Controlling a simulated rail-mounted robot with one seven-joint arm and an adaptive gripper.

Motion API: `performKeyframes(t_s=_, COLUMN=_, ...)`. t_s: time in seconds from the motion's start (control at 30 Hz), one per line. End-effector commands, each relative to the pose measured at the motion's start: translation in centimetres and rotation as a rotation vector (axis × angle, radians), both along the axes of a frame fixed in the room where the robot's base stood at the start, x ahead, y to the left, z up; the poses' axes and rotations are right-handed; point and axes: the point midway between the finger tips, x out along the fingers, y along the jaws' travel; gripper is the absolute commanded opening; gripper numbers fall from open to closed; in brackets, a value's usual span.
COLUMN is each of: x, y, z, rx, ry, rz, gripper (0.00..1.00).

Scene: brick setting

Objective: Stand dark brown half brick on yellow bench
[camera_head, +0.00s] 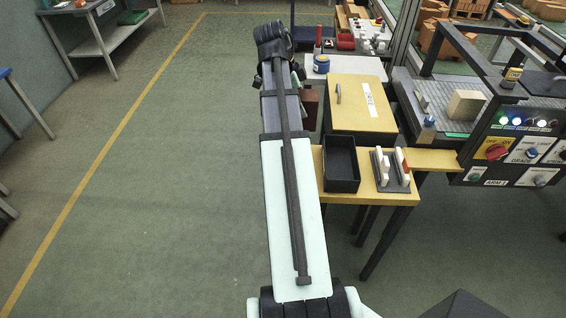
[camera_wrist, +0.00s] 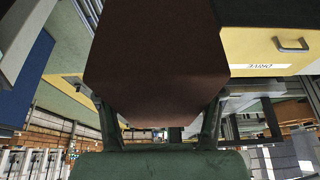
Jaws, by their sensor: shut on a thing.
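The dark brown half brick (camera_wrist: 155,65) fills the upper middle of the wrist view. My gripper (camera_wrist: 160,122) is shut on it, with one finger on each side. In the head view a strip of the brown brick (camera_head: 309,108) shows between my arm and the yellow box; my arm hides my gripper there. The yellow bench (camera_head: 432,160) stands right of my arm in the head view. The brick is held left of the yellow box, beyond the bench's near end, and does not visibly rest on anything.
The yellow box (camera_head: 348,112) with handle and label stands at the bench's far side. A black tray (camera_head: 341,182) and a dark rack (camera_head: 402,185) with white and red pieces occupy the bench top. Its right end is bare. A control panel (camera_head: 515,150) stands to the right.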

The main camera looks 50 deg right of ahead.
Motion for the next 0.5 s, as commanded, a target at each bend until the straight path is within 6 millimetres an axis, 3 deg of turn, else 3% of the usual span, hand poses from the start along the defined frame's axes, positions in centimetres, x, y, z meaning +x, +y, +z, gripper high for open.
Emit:
performKeyframes(t_s=0.17, x=-0.3, y=0.2, z=-2.3, rx=0.003, ry=0.005, rz=-0.012, gripper=0.00)
performKeyframes(t_s=0.5, x=-0.2, y=0.2, z=-8.8, rx=0.004, ry=0.004, rz=-0.011, gripper=0.00)
